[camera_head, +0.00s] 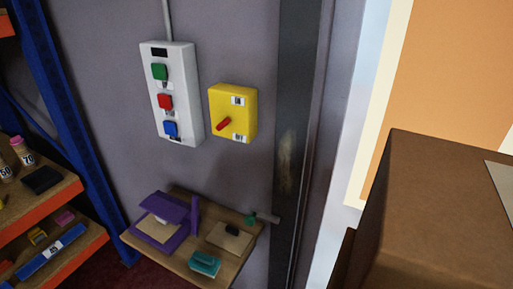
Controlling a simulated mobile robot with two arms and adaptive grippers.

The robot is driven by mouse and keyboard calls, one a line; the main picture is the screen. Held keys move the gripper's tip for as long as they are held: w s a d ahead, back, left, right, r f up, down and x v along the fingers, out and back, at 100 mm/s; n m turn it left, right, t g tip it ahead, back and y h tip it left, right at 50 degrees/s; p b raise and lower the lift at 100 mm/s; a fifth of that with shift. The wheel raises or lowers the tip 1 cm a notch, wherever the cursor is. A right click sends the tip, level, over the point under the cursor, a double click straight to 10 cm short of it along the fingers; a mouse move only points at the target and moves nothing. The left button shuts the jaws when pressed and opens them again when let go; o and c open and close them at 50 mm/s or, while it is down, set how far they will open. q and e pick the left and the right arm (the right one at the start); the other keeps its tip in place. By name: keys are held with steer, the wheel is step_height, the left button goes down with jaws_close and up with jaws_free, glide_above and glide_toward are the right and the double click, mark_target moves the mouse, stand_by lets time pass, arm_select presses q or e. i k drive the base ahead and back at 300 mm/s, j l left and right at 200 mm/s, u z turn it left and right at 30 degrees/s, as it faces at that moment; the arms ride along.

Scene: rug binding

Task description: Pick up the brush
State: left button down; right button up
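No object in view is clearly a brush. A small teal block-like item (204,263) with a raised handle-like top lies near the front edge of a small wooden wall shelf (180,262); it may be the brush, but it is too small to tell. A dark small item (232,229) sits on a tan board (228,239) to its right. Neither of my grippers is in view, so nothing is seen touching these items.
A purple stand (165,209) occupies the shelf's left. A grey bar with a green end (262,218) juts out at its right. Above are a button box (188,95) and yellow switch box (233,112). Left stands a blue-orange rack (60,255); right, a large brown box (440,220).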

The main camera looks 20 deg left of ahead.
mark_target(206, 264)
steer(key=u, duration=1.15)
